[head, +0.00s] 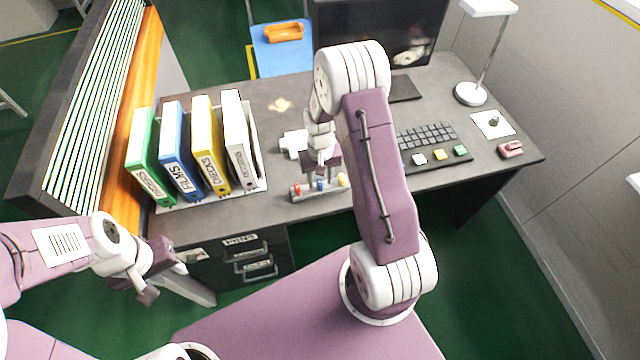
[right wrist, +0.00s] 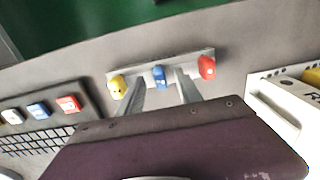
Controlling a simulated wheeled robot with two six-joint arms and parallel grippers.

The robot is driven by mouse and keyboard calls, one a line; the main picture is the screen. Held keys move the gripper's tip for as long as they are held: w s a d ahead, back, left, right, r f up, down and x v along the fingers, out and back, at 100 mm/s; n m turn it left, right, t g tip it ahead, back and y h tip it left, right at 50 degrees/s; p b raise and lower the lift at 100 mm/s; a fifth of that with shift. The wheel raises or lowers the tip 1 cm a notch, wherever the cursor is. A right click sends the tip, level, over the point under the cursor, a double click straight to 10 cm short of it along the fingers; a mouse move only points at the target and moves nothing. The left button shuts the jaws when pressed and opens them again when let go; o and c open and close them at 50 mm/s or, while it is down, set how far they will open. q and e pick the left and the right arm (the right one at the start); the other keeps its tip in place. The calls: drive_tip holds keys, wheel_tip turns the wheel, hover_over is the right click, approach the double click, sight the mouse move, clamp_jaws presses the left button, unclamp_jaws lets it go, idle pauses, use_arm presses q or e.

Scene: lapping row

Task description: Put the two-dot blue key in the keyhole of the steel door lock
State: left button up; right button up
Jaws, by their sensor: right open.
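A blue key (head: 320,185) stands in a small grey rack (right wrist: 208,54) at the desk's front edge, between a red key (head: 296,189) and a yellow key (head: 342,180). The blue key (right wrist: 159,75) also shows in the right wrist view; its dots are too small to count. My right gripper (right wrist: 160,82) is open, pointing down at the rack, with one finger on each side of the blue key and its head not gripped. My left gripper (head: 162,278) hangs at the left, in front of the desk; its jaws are unclear. I cannot make out the steel door lock.
Several binders (head: 195,150) stand left of the rack. A keyboard (head: 428,136), coloured blocks, a red stapler-like item (head: 510,149) and a lamp (head: 471,94) lie to the right. Drawers (head: 250,262) are below the desk. A slatted cabinet (head: 90,90) is at left.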

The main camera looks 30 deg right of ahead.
sight(320, 181)
drive_tip(key=shift+r, duration=0.1)
drive_tip(key=c, duration=0.3)
clamp_jaws()
drive_tip(key=shift+r, duration=0.2)
wheel_tip(320, 181, up, 4)
drive_tip(key=s+d+r, duration=0.2)
drive_tip(key=s+r, duration=0.4)
drive_tip(key=s, duration=0.5)
drive_tip(key=shift+s+d+r, duration=0.2)
drive_tip(key=shift+d+r, duration=0.1)
